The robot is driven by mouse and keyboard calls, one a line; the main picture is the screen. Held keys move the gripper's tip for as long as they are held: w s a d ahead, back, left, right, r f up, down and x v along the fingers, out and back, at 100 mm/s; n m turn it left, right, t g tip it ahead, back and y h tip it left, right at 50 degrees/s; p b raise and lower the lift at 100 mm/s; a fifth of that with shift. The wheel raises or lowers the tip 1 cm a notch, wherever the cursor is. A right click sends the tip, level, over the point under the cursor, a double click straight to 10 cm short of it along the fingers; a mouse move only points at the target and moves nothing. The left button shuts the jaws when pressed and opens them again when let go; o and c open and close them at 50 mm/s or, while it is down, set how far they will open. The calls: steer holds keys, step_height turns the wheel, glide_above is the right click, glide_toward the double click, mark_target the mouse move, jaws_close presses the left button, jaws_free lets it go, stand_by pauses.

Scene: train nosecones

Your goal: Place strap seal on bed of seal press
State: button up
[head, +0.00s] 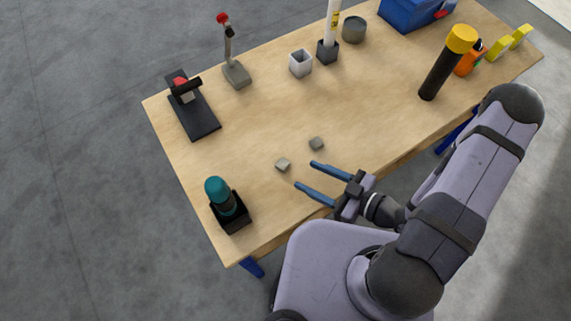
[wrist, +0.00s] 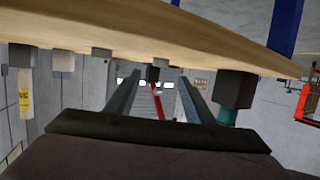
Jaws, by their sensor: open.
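Two small grey-beige blocks, which look like strap seals, lie apart on the table: one (head: 283,164) just ahead of my fingertips, the other (head: 316,143) farther back to the right. My gripper (head: 304,173) is open and empty at the table's near edge, its blue fingers spread and pointing at the nearer block without touching it. It also shows in the wrist view (wrist: 160,78). A grey stand with a red-knobbed lever (head: 237,74) and a black flat-based device with a red part (head: 203,121) stand at the back left; I cannot tell which is the seal press.
A teal-topped tool stands in a black holder (head: 235,217) at the near left. A grey cup (head: 300,64), a white tube in a dark base (head: 327,52), a round tin (head: 354,30) and a blue box (head: 410,14) line the back. The middle of the wooden table (head: 350,105) is clear.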

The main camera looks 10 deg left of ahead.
mark_target(283, 164)
steer(key=shift+p+x, duration=0.4)
steer(key=shift+x, duration=0.65)
steer(key=shift+a, duration=0.15)
steer(key=shift+p+x, duration=1)
steer(key=shift+x, duration=0.3)
steer(key=shift+p+x, duration=0.35)
steer(key=shift+x, duration=0.85)
steer(key=c, duration=1.2)
steer(key=shift+r, duration=0.15)
